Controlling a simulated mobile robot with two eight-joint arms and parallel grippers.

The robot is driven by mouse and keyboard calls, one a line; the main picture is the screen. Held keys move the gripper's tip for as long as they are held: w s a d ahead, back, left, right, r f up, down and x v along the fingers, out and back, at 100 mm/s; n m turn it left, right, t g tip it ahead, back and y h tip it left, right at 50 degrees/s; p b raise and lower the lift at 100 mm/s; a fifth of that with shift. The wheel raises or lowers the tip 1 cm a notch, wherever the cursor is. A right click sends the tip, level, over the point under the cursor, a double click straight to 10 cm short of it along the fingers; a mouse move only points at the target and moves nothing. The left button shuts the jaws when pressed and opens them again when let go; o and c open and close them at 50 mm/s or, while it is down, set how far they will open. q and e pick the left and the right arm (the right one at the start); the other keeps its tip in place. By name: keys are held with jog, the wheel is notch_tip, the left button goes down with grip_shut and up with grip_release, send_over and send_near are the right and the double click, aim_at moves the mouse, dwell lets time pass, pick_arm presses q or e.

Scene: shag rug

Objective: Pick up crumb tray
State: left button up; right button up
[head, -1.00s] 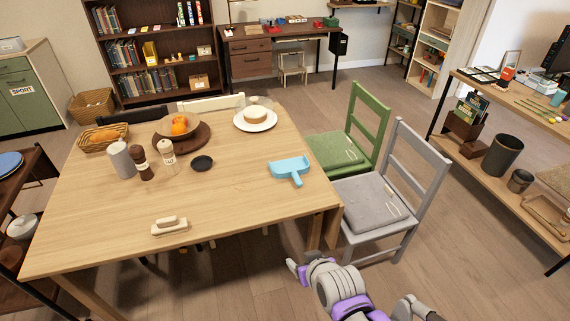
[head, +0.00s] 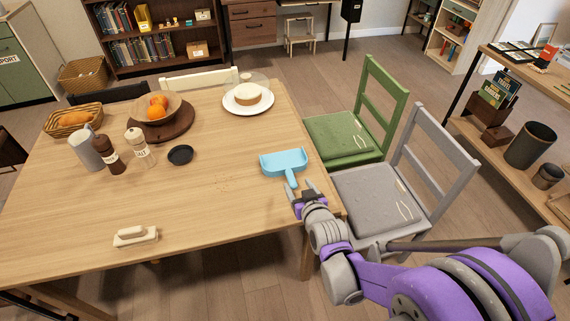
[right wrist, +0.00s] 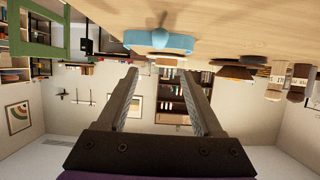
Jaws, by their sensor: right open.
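The crumb tray (head: 284,161) is a light blue dustpan-like tray with a short handle. It lies on the wooden table (head: 215,210) near its right edge, handle toward me. My right gripper (head: 303,190) is open and empty, just short of the handle at the table's right edge. In the right wrist view the picture is upside down; the tray (right wrist: 158,42) shows beyond the open fingers (right wrist: 163,80), apart from them. Some crumbs (head: 222,186) lie on the table left of the tray. My left gripper is not in view.
A beige-handled brush (head: 135,236) lies at the table's front. A black dish (head: 180,155), shakers (head: 108,155), fruit bowl (head: 157,106) and cake plate (head: 248,98) stand farther back. Grey (head: 380,196) and green (head: 340,138) chairs stand at the table's right side.

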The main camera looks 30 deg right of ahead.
send_near(289, 170)
jog(key=shift+w+f+b, duration=0.25)
jog(key=shift+w+b, duration=0.05)
jog(key=shift+w, duration=0.75)
jog(key=x, duration=0.5)
jog(key=shift+w+d+f, duration=0.2)
jog(key=shift+d+f, duration=0.05)
jog(key=shift+f, duration=0.1)
grip_shut()
